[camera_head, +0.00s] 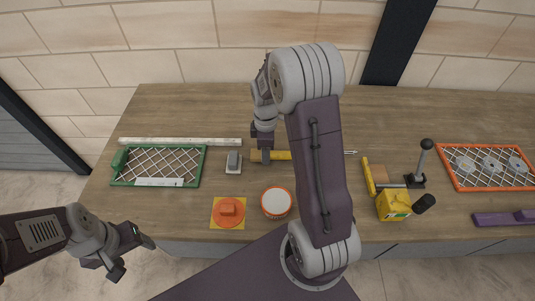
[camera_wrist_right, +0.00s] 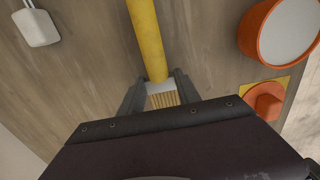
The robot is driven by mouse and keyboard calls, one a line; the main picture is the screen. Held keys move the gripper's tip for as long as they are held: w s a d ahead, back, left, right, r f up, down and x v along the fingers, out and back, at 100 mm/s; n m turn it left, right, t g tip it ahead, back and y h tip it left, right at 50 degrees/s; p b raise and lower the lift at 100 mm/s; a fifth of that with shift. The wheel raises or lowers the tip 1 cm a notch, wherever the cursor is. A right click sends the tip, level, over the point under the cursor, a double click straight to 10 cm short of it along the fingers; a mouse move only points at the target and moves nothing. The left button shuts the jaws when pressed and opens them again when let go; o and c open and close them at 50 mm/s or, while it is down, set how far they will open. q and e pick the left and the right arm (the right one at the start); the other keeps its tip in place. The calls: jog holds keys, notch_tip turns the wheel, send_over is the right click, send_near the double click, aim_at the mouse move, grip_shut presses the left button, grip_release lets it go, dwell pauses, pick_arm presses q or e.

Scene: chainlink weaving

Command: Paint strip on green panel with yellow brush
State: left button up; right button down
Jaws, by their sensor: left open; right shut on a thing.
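The yellow brush (camera_head: 283,155) lies level over the middle of the table, partly hidden by my right arm. My right gripper (camera_head: 266,156) is shut on it; in the right wrist view the fingers (camera_wrist_right: 160,88) close around the pale part between the yellow handle (camera_wrist_right: 148,40) and the tan bristles. I cannot tell whether the brush touches the table. The green panel (camera_head: 193,180), a frame with crossed lattice, lies at the table's left. A white strip (camera_head: 160,182) lies along its near edge. My left gripper (camera_head: 132,256) is open and empty, off the table's near-left edge.
A long pale bar (camera_head: 180,141) lies behind the panel. A grey-white block (camera_head: 233,162), a round orange tub (camera_head: 276,202) and an orange piece on a yellow square (camera_head: 228,208) stand between. A yellow box (camera_head: 394,205) and an orange lattice panel (camera_head: 487,185) are at right.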

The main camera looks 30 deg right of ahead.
jog(key=r, duration=0.3)
jog(key=shift+s+d, duration=0.15)
jog(key=shift+s, duration=0.2)
jog(key=s+d+r, duration=0.2)
jog(key=s+r, duration=0.4)
jog(key=s, duration=0.4)
jog(key=shift+s+d+r, duration=0.25)
jog(key=shift+s+d, duration=0.05)
jog(key=shift+d, duration=0.1)
jog(key=c, duration=1.6)
grip_release()
jog(key=shift+c, duration=0.2)
grip_shut()
